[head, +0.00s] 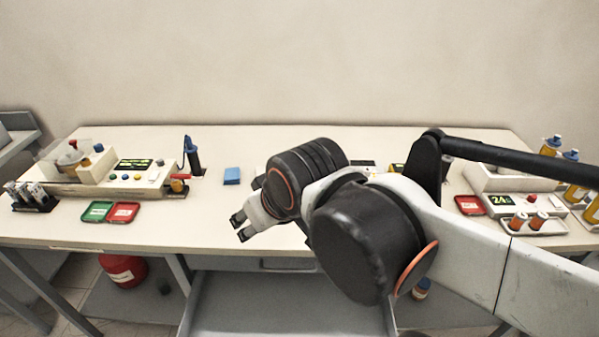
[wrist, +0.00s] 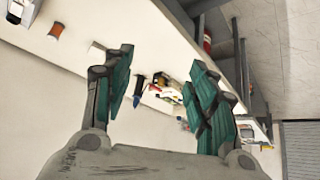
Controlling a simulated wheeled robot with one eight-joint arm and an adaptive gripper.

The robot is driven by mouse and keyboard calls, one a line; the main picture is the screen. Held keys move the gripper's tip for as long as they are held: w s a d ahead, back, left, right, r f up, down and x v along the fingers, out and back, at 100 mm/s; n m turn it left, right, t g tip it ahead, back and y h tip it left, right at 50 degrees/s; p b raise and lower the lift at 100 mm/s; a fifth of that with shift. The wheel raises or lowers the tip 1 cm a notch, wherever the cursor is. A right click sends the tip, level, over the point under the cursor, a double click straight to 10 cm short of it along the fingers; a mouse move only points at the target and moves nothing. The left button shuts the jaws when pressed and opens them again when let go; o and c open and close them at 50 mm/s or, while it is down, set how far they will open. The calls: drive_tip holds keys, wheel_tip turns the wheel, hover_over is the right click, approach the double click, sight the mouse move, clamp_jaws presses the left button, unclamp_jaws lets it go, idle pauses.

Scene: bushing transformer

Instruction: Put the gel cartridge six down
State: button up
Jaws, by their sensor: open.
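My gripper (head: 240,227) is over the front middle of the bench, pointing left. In the wrist view, my gripper (wrist: 161,68) has its teal-padded fingers wide apart with nothing between them. A small orange cylinder (wrist: 55,31) with pale ends, which looks like a gel cartridge, stands alone on the bench in the wrist view, apart from my fingers. I cannot read a number on it, and my arm seems to hide it in the head view. Two similar orange cartridges (head: 518,221) (head: 538,220) stand in a white tray (head: 548,230) at the right.
A drawer (head: 285,305) is open below the bench front. Bottles (head: 572,193) stand far right.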

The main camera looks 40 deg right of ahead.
drive_tip(key=w+d+r+n, duration=0.1)
drive_tip(key=w+r+n, duration=0.15)
drive_tip(key=w, duration=0.55)
drive_tip(key=w+d+r+n, duration=0.1)
drive_tip(key=w+d+r, duration=0.15)
drive_tip(key=w, duration=0.55)
drive_tip(key=w+d+f+m+g+h, duration=0.15)
drive_tip(key=w+d+f, duration=0.25)
drive_tip(key=w+d, duration=0.6)
drive_tip(key=s+d+f+m+g+p, duration=0.1)
drive_tip(key=d+f+m, duration=0.1)
drive_tip(key=d+f, duration=0.5)
drive_tip(key=s+d+f+m, duration=0.2)
drive_tip(key=d+f, duration=0.1)
drive_tip(key=d, duration=0.8)
drive_tip(key=shift+y, duration=0.45)
drive_tip(key=b+x, duration=0.2)
drive_tip(key=x, duration=0.6)
drive_tip(key=shift+w+f, duration=0.1)
drive_tip(key=b+x, duration=0.2)
drive_tip(key=x, duration=0.3)
drive_tip(key=shift+w, duration=0.2)
drive_tip(key=c, duration=1.2)
